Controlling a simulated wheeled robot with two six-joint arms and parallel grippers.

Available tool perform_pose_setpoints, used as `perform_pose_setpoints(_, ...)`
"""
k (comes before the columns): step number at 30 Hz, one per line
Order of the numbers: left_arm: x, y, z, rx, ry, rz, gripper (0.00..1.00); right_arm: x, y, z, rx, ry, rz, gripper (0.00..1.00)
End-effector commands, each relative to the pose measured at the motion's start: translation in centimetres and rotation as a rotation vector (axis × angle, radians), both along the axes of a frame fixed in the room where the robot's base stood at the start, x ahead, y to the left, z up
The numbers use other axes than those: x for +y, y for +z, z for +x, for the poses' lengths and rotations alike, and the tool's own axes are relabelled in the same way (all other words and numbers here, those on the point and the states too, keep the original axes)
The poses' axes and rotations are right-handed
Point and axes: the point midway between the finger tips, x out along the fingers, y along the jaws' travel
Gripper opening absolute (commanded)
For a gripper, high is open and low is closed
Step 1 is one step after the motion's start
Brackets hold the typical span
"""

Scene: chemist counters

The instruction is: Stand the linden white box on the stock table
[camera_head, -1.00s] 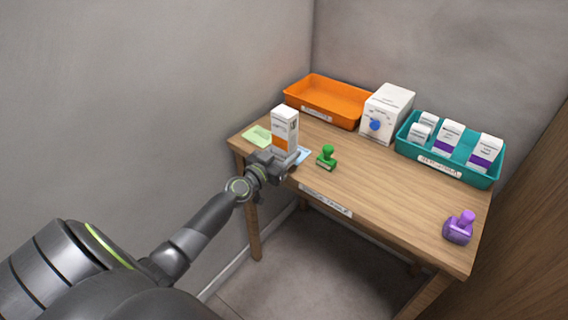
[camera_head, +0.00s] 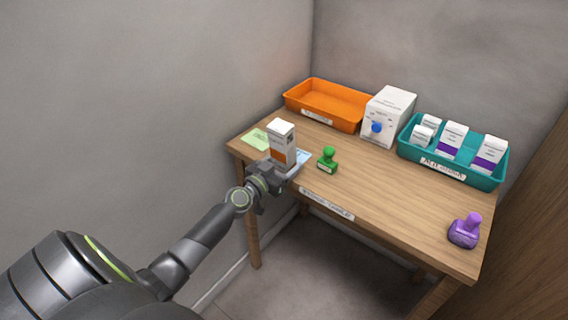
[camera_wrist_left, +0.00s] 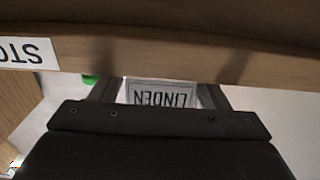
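The linden white box (camera_head: 281,141), white with an orange patch low on its side, is upright over the left front part of the wooden stock table (camera_head: 390,200). My left gripper (camera_head: 277,176) comes in from the front left and is shut around the box's lower part. In the left wrist view the LINDEN label (camera_wrist_left: 161,95) shows upside down between the two fingers. The gripper hides the box's foot, so I cannot tell whether it touches the table. My right gripper is not in view.
A green stamp (camera_head: 327,161) stands just right of the box. Green paper (camera_head: 257,138) and blue paper (camera_head: 304,157) lie beside it. Behind are an orange tray (camera_head: 318,114), a white box with a blue knob (camera_head: 391,108) and a teal tray (camera_head: 478,180) of boxes. A purple stamp (camera_head: 465,232) stands right.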

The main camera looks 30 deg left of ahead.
Motion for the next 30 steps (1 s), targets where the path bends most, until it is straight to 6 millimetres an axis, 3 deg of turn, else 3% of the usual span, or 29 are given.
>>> perform_pose_setpoints(10,0.0,0.1,0.0,0.000,0.000,0.000,0.74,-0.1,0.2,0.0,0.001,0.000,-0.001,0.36)
perform_pose_setpoints(15,0.0,1.3,0.0,0.000,0.000,-0.001,0.74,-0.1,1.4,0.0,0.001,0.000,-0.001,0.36)
perform_pose_setpoints(30,0.8,0.7,-9.7,0.002,-0.001,0.002,0.74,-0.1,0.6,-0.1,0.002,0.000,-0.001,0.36)
